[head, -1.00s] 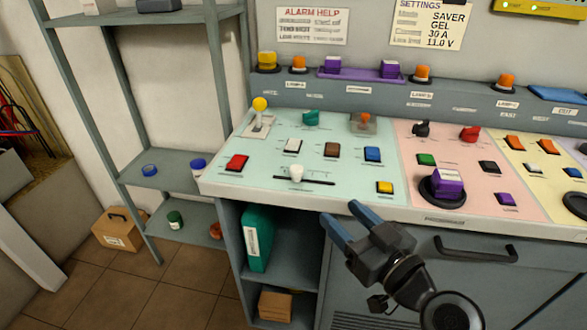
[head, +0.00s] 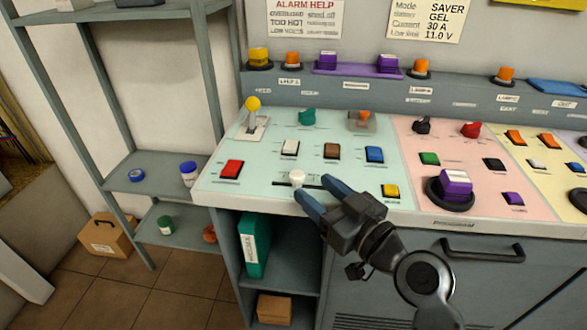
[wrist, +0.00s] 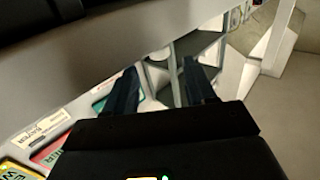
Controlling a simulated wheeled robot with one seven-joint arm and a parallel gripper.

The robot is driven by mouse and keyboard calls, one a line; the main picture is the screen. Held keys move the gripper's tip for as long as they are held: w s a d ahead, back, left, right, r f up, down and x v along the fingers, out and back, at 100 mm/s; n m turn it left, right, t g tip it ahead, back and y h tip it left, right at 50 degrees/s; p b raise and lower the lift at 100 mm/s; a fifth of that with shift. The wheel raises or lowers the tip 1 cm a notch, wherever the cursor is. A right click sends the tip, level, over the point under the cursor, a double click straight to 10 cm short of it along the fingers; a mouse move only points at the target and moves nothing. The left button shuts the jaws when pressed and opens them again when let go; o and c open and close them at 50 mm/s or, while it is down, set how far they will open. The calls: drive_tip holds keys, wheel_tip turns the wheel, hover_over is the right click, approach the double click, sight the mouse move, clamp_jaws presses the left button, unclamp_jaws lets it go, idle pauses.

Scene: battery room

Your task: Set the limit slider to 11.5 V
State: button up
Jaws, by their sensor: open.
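The limit slider has a white round knob (head: 297,178) on a dark horizontal slot (head: 285,184) near the front edge of the pale green panel section. The knob stands near the middle of what shows of the slot. My gripper (head: 314,190) is open and empty, its two blue fingers pointing up and left. The fingertips are just right of the knob and hide the slot's right part. I cannot tell whether a finger touches the knob. In the wrist view my gripper's fingers (wrist: 160,85) are apart with nothing between them. The scale marks are too small to read.
Close by are a red button (head: 232,169), a white button (head: 290,148), a brown button (head: 332,151), a blue button (head: 375,154) and a yellow button (head: 390,191). A yellow-topped lever (head: 253,104) stands behind. A settings sheet (head: 427,20) reads 11.0 V. Shelves (head: 160,175) stand left.

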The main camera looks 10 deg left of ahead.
sight(302, 178)
drive_tip(key=p+x, duration=0.1)
drive_tip(key=x, duration=0.5)
drive_tip(key=shift+w+a, duration=0.25)
drive_tip(key=shift+c, duration=0.3)
clamp_jaws()
